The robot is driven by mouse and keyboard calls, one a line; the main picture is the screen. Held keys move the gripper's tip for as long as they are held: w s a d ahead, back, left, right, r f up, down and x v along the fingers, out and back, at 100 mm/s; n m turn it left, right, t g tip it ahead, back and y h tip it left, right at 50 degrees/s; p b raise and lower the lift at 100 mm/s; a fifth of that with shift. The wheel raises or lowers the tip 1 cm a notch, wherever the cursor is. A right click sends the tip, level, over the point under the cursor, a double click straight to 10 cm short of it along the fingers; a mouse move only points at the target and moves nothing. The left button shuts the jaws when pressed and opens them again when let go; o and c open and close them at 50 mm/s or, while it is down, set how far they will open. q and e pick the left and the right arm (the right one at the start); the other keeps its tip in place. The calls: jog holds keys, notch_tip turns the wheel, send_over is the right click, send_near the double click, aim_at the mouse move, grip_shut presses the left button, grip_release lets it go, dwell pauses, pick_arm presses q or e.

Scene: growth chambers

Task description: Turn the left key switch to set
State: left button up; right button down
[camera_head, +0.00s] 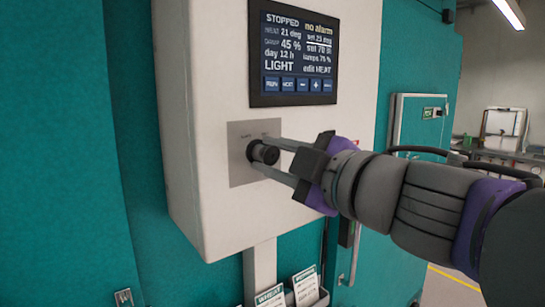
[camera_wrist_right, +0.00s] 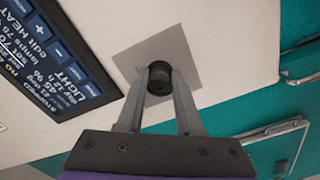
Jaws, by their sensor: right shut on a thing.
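The key switch (camera_head: 263,152) is a round black knob on a square grey metal plate (camera_head: 241,173), set in the front of a white control box (camera_head: 210,100). My right gripper (camera_head: 266,155) comes in from the right and is shut on the knob, one finger above it and one below. In the right wrist view the knob (camera_wrist_right: 160,80) sits between the two finger ends, in front of the plate (camera_wrist_right: 183,47). Small lettering on the plate is partly hidden and too small to read surely. My left gripper is not in view.
A dark display (camera_head: 293,52) above the plate reads STOPPED, no alarm and LIGHT, with a row of buttons. Teal chamber walls (camera_head: 60,120) stand around the box. Label cards (camera_head: 306,287) sit in holders below. Another teal door with a handle (camera_head: 410,120) is at right.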

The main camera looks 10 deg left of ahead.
dwell(0.4)
jog(key=c, duration=0.6)
grip_release()
jog(key=shift+o, duration=0.2)
jog(key=b+v, duration=0.1)
jog(key=v, duration=0.9)
jog(key=shift+s+d, duration=0.3)
